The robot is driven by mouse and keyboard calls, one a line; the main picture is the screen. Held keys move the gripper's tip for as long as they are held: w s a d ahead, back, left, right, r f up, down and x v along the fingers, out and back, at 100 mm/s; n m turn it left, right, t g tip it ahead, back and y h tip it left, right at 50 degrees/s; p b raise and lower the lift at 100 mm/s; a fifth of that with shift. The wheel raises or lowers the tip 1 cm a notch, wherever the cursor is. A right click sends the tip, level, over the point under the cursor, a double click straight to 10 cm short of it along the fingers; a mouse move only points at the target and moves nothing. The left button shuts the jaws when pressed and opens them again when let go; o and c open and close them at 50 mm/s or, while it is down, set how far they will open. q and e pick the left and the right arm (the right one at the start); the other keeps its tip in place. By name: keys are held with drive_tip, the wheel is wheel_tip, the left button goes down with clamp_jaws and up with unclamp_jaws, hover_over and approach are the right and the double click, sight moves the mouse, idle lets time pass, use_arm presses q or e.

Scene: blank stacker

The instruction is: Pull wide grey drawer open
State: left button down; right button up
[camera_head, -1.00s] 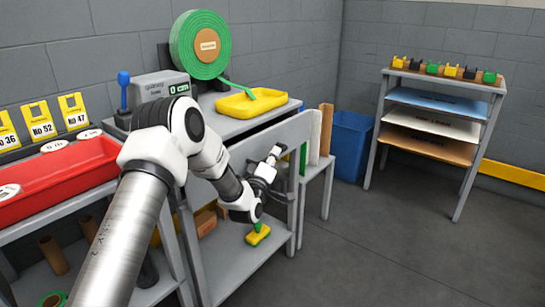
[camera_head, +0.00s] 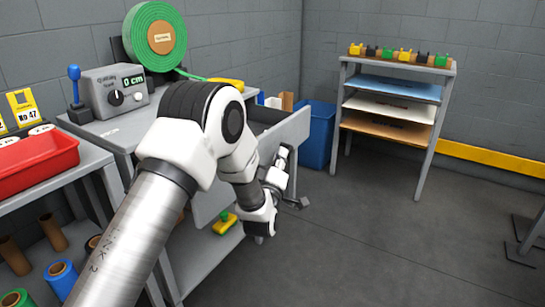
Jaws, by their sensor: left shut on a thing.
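The wide grey drawer is partly pulled out from under the grey workbench top; its broad plain front panel (camera_head: 289,135) faces the open floor. A strip of its dark inside shows behind the panel. My left gripper (camera_head: 284,156) is at the outer face of this front panel, shut on the drawer's handle. The handle itself is mostly hidden by the gripper and wrist. My left arm reaches across the bench from the lower left and hides part of the drawer's left side. My right gripper is not in view.
A green tape roll (camera_head: 155,37) and a grey counter box (camera_head: 115,90) stand on the bench. A red tray (camera_head: 35,160) is at left. A blue bin (camera_head: 318,135) and a shelf rack (camera_head: 395,105) stand behind. The floor (camera_head: 370,240) right of the drawer is clear.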

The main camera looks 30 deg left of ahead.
use_arm(q)
drive_tip(key=c, duration=1.2)
unclamp_jaws()
drive_tip(key=v, duration=1.2)
drive_tip(key=shift+f, duration=0.1)
